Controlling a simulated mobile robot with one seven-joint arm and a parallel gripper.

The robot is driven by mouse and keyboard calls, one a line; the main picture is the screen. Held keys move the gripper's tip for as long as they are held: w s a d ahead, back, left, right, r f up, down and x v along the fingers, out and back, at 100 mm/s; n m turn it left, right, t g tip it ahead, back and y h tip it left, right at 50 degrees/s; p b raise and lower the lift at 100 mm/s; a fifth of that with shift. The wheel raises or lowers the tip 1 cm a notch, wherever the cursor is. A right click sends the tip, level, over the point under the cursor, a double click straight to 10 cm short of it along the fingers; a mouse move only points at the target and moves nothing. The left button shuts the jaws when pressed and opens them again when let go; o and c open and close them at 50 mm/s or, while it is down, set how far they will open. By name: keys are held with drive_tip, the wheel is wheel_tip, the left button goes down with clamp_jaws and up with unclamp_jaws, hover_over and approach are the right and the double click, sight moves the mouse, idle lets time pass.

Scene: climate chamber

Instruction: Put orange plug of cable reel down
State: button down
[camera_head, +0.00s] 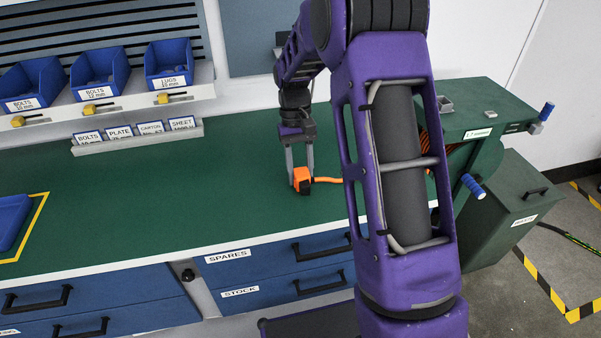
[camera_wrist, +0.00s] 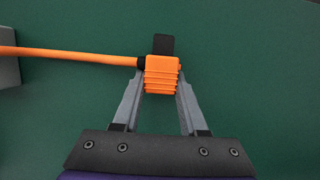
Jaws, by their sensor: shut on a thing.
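The orange plug (camera_head: 302,178) with a black end is at the green bench top, towards its right part. My gripper (camera_head: 301,184) points down with its two grey fingers on either side of the plug. In the wrist view the plug (camera_wrist: 162,74) sits between the fingertips (camera_wrist: 161,88), and the gripper is shut on it. The orange cable (camera_wrist: 70,54) runs off to the left there. In the head view the cable (camera_head: 328,180) goes right, behind my arm, towards the cable reel (camera_head: 425,140), which is mostly hidden. Whether the plug touches the bench I cannot tell.
The green bench top (camera_head: 190,185) is clear left of the plug. Blue bins (camera_head: 98,78) stand on a shelf behind, with a label rail (camera_head: 137,137) below. A blue tray (camera_head: 12,222) lies at the far left. A green bin (camera_head: 508,205) stands on the right.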

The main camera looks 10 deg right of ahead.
drive_tip(key=shift+f, duration=0.15)
drive_tip(key=shift+c, duration=2.2)
unclamp_jaws()
drive_tip(key=p+v, duration=0.2)
drive_tip(key=v, duration=1)
drive_tip(key=shift+r, duration=0.25)
drive_tip(key=shift+s+a, duration=0.1)
